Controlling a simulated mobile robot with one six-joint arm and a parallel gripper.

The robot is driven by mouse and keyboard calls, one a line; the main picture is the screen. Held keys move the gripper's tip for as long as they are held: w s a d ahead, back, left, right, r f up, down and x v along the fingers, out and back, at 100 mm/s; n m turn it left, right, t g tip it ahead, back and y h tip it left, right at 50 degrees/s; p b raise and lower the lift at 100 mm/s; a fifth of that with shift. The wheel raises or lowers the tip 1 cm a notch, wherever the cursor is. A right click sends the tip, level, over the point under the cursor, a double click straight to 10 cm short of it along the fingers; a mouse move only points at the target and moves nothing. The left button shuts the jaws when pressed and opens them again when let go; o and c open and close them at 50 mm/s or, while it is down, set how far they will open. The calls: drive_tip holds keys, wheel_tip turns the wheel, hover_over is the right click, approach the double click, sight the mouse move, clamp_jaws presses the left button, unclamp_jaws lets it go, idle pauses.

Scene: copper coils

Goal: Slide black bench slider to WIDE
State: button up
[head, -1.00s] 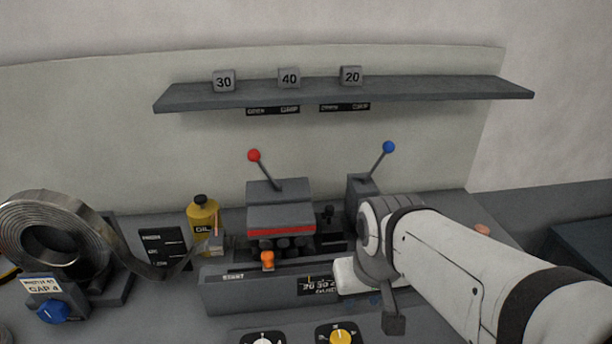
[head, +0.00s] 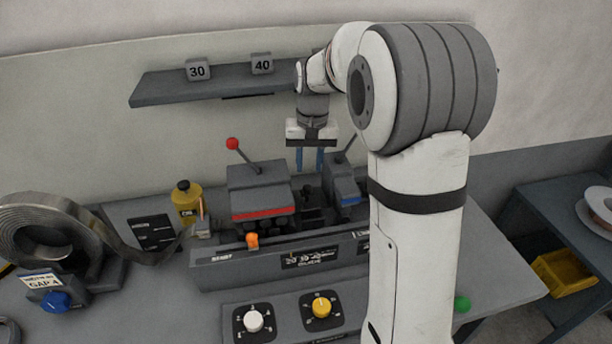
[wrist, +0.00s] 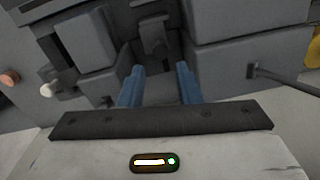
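A small dark knob (head: 309,194), which looks like the black bench slider, stands in the gap between the red-striped grey block (head: 262,198) and the smaller grey block (head: 341,178) on the bench machine. In the wrist view a dark knob (wrist: 155,46) shows in the gap beyond the fingers. I cannot read a WIDE mark or tell the slider's setting. My gripper (head: 309,162) points down above this gap, its two blue fingers apart with nothing between them. In the wrist view the open gripper (wrist: 159,84) frames the gap.
A red-ball lever (head: 232,144) rises left of my gripper. The shelf (head: 160,90) with number blocks is behind. An orange knob (head: 252,240), white dial (head: 254,320) and yellow dial (head: 321,307) are in front. A yellow bottle (head: 186,200) stands left; my arm hides the right side.

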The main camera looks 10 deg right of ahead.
sight(307, 187)
drive_tip(key=f, duration=0.4)
drive_tip(key=f+p, duration=0.1)
drive_tip(key=f, duration=0.2)
drive_tip(key=shift+w+a+f, duration=0.15)
drive_tip(key=shift+w+f, duration=0.05)
drive_tip(key=shift+f, duration=0.2)
clamp_jaws()
